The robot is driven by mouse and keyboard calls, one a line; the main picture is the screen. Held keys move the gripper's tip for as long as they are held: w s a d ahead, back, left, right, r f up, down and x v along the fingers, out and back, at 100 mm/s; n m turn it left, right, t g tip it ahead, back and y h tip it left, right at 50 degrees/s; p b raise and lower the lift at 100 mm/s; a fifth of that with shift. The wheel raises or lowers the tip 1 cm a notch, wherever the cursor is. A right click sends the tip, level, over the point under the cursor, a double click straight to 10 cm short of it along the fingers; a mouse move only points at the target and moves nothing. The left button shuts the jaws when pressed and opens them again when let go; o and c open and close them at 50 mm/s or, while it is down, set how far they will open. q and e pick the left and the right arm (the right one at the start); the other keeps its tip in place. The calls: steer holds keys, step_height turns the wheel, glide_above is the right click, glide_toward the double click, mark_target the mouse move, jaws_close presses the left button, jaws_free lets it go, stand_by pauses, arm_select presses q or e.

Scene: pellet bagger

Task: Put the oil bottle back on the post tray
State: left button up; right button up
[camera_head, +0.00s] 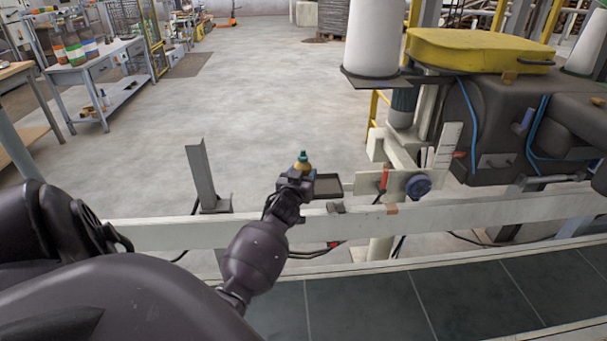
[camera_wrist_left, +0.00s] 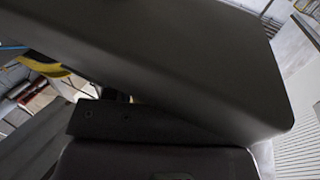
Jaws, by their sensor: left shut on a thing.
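The oil bottle (camera_head: 303,163) is small and yellowish with a green cap. In the head view it stands roughly upright at the end of my left arm. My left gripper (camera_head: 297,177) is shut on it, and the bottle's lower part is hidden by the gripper. The post tray (camera_head: 328,187) is a small dark tray with a raised rim, close to the right of the gripper. I cannot tell the height between the bottle and the tray. The left wrist view shows mostly large dark surfaces close up, with no bottle to be made out. My right gripper is not in view.
A pale rail (camera_head: 160,234) runs across below the gripper, with a dark belt (camera_head: 370,301) in front. An upright metal bracket (camera_head: 201,174) stands to the left.

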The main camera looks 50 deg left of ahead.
arm_select(q)
steer(key=o, duration=1)
steer(key=shift+c, duration=0.2)
steer(key=shift+r, duration=0.2)
steer(key=p+v, duration=0.1)
steer(key=v, duration=1.1)
steer(key=s+d+f+m+g+h, duration=0.2)
steer(key=s+d+f+m+h, duration=0.1)
steer(key=s+d+f, duration=0.5)
steer(key=s+d+f+m+g+h, duration=0.2)
steer(key=s+d+f+h, duration=0.3)
steer(key=d, duration=0.8)
steer(key=s+f+m, duration=0.1)
steer(key=s+f, duration=0.2)
steer(key=s, duration=0.2)
steer(key=shift+s+m+g+h, duration=0.25)
steer(key=shift+m+g+h, duration=0.05)
steer(key=shift+m, duration=0.1)
